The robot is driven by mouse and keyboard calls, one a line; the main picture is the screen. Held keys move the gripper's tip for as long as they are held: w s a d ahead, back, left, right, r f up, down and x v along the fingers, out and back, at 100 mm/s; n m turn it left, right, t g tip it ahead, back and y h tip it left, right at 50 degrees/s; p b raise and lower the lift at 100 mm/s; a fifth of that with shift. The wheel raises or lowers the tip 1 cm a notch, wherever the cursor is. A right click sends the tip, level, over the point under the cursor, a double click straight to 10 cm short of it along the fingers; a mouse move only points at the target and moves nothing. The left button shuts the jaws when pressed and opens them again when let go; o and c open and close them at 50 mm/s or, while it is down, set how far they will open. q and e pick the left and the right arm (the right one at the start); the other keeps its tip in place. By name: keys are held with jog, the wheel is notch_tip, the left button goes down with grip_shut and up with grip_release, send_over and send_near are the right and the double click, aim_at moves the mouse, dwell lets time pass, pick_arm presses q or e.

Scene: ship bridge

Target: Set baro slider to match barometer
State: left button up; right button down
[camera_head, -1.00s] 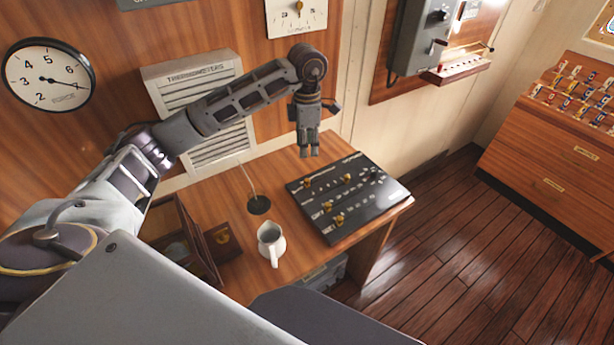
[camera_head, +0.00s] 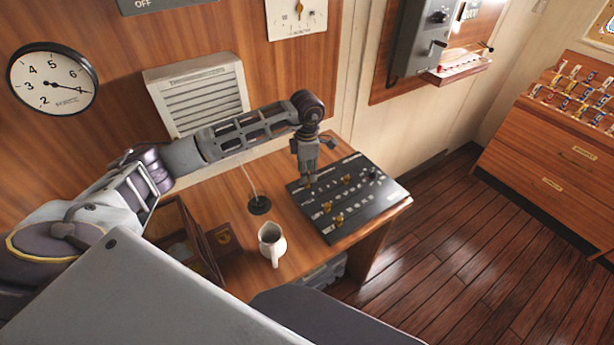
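The black slider panel (camera_head: 330,225) lies on the wooden desk, with several brass-coloured knobs, among them one near the middle (camera_head: 347,178) and one near the front left (camera_head: 338,219). The panel's labels are too small to read. My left gripper (camera_head: 309,180) points down at the panel's back left corner, in front of a knob there. I cannot tell whether it touches this knob or how far its fingers are apart. A round white dial (camera_head: 53,80) hangs at the left; its needle points right and slightly down, past the 6. Its label is unclear. My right gripper is out of view.
A white jug (camera_head: 271,244) stands left of the panel, near a thin rod on a black base (camera_head: 259,205). An open wooden box (camera_head: 197,240) is further left. A square white gauge (camera_head: 297,14) hangs above. Open floor lies to the right.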

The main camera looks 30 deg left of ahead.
pick_arm(q)
jog(key=shift+f, duration=1.75)
grip_shut()
